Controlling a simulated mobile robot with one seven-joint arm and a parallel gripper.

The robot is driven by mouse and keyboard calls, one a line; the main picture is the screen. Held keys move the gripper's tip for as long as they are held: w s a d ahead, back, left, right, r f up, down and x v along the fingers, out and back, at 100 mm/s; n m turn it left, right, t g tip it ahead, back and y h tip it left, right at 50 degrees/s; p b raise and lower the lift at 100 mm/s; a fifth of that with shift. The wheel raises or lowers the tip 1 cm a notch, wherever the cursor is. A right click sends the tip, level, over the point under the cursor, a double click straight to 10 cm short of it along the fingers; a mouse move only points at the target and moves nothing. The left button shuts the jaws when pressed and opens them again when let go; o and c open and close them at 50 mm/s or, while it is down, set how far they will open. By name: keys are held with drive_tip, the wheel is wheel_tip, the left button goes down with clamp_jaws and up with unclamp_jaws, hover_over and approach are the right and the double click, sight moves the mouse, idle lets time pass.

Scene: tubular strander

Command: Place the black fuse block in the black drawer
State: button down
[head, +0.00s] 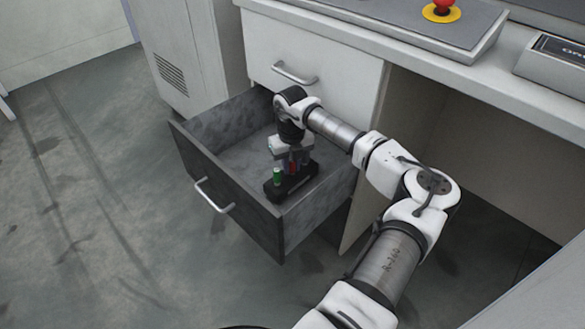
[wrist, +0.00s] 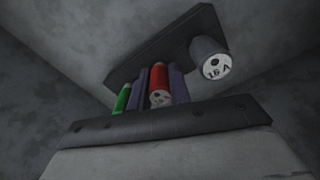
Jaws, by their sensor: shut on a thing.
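The black fuse block (head: 296,184) is a dark bar with a green fuse (head: 277,176) at its left end and a red one near its middle. In the wrist view the block (wrist: 150,52) also carries a grey fuse marked 16 A (wrist: 211,62). My gripper (head: 292,165) points down and is shut on the red fuse (wrist: 159,88) at the block's middle. The black drawer (head: 246,219) is pulled open, its inside grey. The block is over or inside its front right part; whether it touches the drawer floor I cannot tell.
A closed white drawer (head: 322,75) with a metal handle is above the open one. The desk top (head: 400,52) holds a console with a red button (head: 443,8). A grey vented cabinet (head: 180,55) stands left. The drawer's back left looks empty.

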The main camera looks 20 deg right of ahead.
drive_tip(key=shift+d+f, duration=0.15)
drive_tip(key=shift+f, duration=0.4)
drive_tip(key=shift+f, duration=0.15)
drive_tip(key=c, duration=1.3)
unclamp_jaws()
wheel_tip(320, 180, up, 8)
drive_tip(key=shift+f+p, duration=0.1)
drive_tip(key=shift+p, duration=0.5)
